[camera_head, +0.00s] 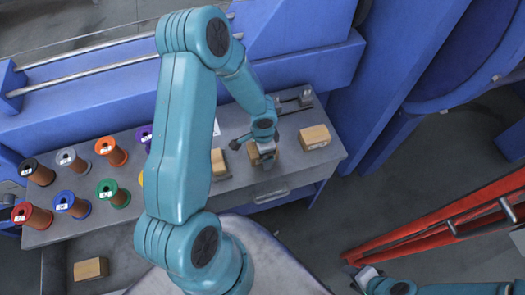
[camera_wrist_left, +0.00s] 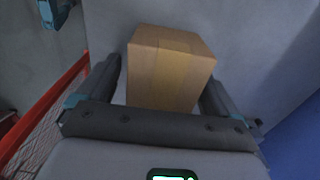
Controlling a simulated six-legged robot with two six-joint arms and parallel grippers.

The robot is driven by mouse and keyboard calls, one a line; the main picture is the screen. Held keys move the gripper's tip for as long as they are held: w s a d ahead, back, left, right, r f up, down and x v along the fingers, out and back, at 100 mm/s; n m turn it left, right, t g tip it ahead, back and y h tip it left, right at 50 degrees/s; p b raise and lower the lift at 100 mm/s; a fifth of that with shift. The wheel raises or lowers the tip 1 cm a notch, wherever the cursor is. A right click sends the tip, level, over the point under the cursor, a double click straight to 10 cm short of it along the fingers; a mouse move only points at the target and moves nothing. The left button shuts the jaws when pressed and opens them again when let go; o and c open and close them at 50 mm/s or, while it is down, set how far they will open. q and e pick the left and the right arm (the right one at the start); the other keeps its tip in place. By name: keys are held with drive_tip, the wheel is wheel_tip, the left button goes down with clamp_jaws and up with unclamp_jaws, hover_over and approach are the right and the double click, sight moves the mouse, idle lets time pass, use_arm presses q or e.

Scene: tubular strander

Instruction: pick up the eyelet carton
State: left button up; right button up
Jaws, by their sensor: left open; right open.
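A brown carton (camera_head: 256,160) stands on the grey bench, partly hidden by my left gripper (camera_head: 265,150). In the left wrist view this carton (camera_wrist_left: 170,70) sits between the two open fingers, with a gap showing beside it. No label can be read on it, so I cannot tell from the print whether it is the eyelet carton. Other cartons are on the bench to the left (camera_head: 219,163) and right (camera_head: 314,137), and one lies lower left (camera_head: 90,268). My right gripper (camera_head: 362,277) is open and empty at the lower right, away from the bench.
Several wire spools, among them a red one (camera_head: 33,215) and a green one (camera_head: 113,192), stand on the left of the bench (camera_head: 150,215). A small metal fixture (camera_head: 300,100) sits behind the cartons. Blue machine frames rise behind. Red rails (camera_head: 440,225) are at the right.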

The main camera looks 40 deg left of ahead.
use_arm(q)
drive_tip(key=shift+a, duration=0.1)
drive_tip(key=c, duration=1.3)
drive_tip(key=shift+r, duration=0.15)
